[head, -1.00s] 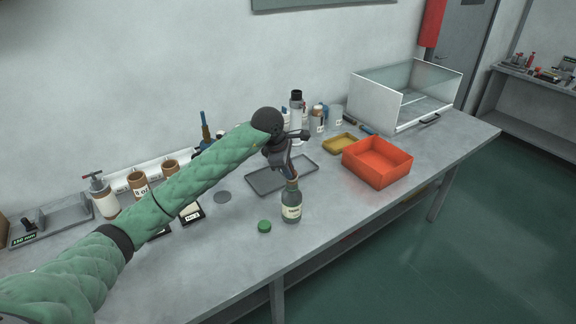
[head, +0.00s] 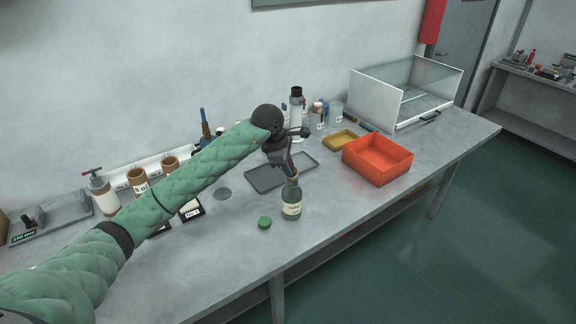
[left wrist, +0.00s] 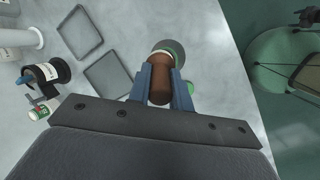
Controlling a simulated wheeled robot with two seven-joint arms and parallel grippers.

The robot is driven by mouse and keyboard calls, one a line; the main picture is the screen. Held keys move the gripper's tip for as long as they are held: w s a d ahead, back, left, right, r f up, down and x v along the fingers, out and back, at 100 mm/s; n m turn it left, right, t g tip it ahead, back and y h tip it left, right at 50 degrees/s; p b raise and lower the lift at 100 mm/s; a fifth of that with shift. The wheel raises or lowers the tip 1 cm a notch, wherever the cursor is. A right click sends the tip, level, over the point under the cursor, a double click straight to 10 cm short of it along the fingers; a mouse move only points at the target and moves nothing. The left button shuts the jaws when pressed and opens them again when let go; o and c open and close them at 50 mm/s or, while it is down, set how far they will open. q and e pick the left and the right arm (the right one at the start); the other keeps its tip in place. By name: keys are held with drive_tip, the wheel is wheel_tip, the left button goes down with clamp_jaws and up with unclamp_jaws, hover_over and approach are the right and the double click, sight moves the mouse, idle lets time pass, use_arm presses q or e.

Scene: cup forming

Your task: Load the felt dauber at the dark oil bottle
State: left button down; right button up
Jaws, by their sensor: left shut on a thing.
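The dark green oil bottle (head: 291,207) with a pale label stands upright near the front edge of the bench. My left gripper (head: 291,172) is directly above its mouth, shut on the felt dauber. The dauber's brown handle (left wrist: 160,84) shows between the blue fingers in the left wrist view. Its felt end is hidden, and I cannot tell how deep it sits in the bottle neck. The bottle's rounded shoulder (left wrist: 171,48) shows beyond the handle. A green cap (head: 264,223) lies on the bench left of the bottle. My right gripper is not in view.
A grey tray (head: 262,187) lies behind the bottle. An orange bin (head: 377,166) and a yellow tray (head: 340,141) stand to the right. Brown cups (head: 138,182) and other bottles line the wall. The bench right of the bottle is clear.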

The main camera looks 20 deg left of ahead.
use_arm(q)
drive_tip(key=shift+f+b, duration=0.3)
drive_tip(key=shift+f, duration=0.05)
idle(0.7)
drive_tip(key=shift+s+a+f+b, duration=0.1)
drive_tip(key=shift+f+b, duration=0.05)
drive_tip(key=shift+b, duration=0.4)
idle(1.0)
idle(1.2)
drive_tip(key=shift+r, duration=1)
drive_tip(key=shift+r+p, duration=0.3)
drive_tip(key=shift+r, duration=2.3)
